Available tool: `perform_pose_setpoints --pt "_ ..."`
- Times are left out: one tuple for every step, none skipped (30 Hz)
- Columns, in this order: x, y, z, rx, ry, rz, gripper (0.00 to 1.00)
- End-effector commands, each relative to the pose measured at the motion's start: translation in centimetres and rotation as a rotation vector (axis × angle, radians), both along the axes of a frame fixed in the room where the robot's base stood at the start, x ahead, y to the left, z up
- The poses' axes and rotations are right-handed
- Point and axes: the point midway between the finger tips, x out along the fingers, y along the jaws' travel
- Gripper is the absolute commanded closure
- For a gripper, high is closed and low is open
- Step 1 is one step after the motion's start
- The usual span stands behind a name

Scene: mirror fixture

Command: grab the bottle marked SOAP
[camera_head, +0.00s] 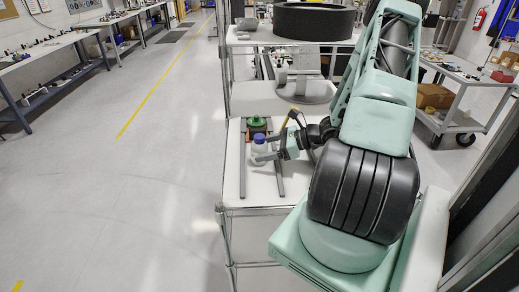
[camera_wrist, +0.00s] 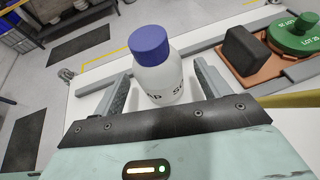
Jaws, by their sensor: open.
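The bottle (camera_wrist: 158,84) is white with a blue cap and stands upright on the white table (camera_head: 235,188). In the wrist view, dark letters show low on its side, partly cut off by my gripper's body; an S shows at the right, but I cannot read the whole word. The bottle also shows in the head view (camera_head: 259,147). My gripper (camera_wrist: 162,78) is open, with one finger on each side of the bottle. Gaps show between the bottle and both fingers in the wrist view. My gripper also shows in the head view (camera_head: 268,148), reaching in from the right.
A green round item (camera_wrist: 296,34) with white lettering and a black block (camera_wrist: 247,50) sit on an orange-brown plate (camera_wrist: 275,68) beside the bottle. Grey rails (camera_head: 243,165) lie along the table. A large dark ring (camera_head: 313,20) stands on a table behind. Open floor lies left.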

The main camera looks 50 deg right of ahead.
Motion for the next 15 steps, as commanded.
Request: perform_pose_setpoints --pt "0.7 0.5 0.3 0.004 -0.001 0.003 0.25" --pt "1.0 0.7 0.1 0.005 -0.001 0.004 0.25" --pt "1.4 1.0 0.0 0.005 0.000 0.003 0.25" --pt "1.7 1.2 -0.2 0.005 0.001 0.003 0.25" --pt "2.1 1.4 -0.4 0.006 0.000 0.003 0.25" --pt "2.5 1.6 -0.7 0.004 -0.001 0.003 0.25" --pt "2.7 1.7 -0.9 0.003 -0.001 0.003 0.25" --pt "3.0 1.8 -1.0 0.003 -0.001 0.002 0.25" --pt "3.2 1.8 -1.1 0.002 0.000 0.001 0.25" --pt "3.3 1.9 -1.2 0.002 0.000 0.001 0.25" --pt "3.3 2.0 -1.3 0.002 0.000 0.001 0.25" --pt "3.4 2.0 -1.4 0.001 -0.001 0.001 0.25" --pt "3.4 2.0 -1.4 0.001 -0.001 0.001 0.25" --pt "3.4 2.0 -1.4 0.001 -0.001 0.001 0.25" --pt "3.4 2.0 -1.4 0.001 -0.001 0.001 0.25"
